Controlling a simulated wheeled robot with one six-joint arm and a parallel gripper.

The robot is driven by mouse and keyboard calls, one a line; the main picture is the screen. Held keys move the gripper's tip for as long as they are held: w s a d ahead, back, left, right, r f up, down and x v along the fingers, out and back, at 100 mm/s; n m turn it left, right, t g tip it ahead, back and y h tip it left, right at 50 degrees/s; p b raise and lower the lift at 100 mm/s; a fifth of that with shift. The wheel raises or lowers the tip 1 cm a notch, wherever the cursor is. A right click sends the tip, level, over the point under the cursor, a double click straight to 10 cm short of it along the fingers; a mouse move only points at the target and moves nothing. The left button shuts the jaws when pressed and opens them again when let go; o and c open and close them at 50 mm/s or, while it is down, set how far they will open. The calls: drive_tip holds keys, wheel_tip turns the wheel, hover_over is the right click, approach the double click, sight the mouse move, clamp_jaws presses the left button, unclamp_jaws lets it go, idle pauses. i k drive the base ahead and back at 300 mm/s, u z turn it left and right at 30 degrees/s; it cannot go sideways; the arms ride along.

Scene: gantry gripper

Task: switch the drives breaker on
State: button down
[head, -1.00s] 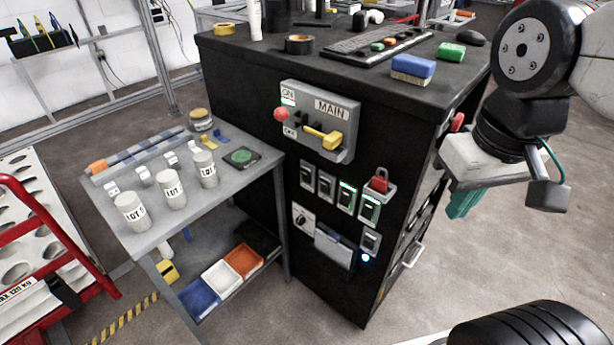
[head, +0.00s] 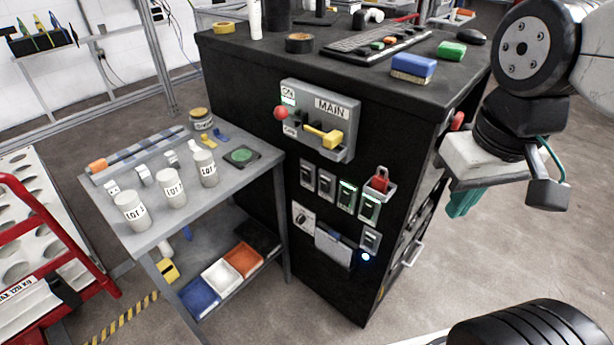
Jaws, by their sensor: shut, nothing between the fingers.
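A black cabinet (head: 270,230) stands in the middle of the head view. Its front carries a row of small breakers: two with dark windows, the first (head: 307,176) and the second (head: 326,186), then two showing green, the third (head: 347,197) and the fourth (head: 369,208). A red padlock-like part (head: 379,181) sits just above the fourth. Their labels are too small to read, so I cannot tell which is the drives breaker. Above is the MAIN panel (head: 345,112) with a yellow handle (head: 325,138). My gripper (head: 458,208), with teal fingers, is shut and empty, right of the cabinet, apart from the breakers.
A grey side table (head: 150,228) with several LOT containers stands left of the cabinet. Below the breakers are a rotary knob (head: 303,217), a document holder (head: 333,249) and another switch (head: 371,241) with a blue light. Open floor lies right of the cabinet.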

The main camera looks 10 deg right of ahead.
sight(306, 177)
drive_tip(key=u, duration=0.05)
drive_tip(key=k, duration=0.65)
drive_tip(key=u, duration=0.5)
drive_tip(key=i, duration=1.1)
drive_tip(key=z, duration=0.45)
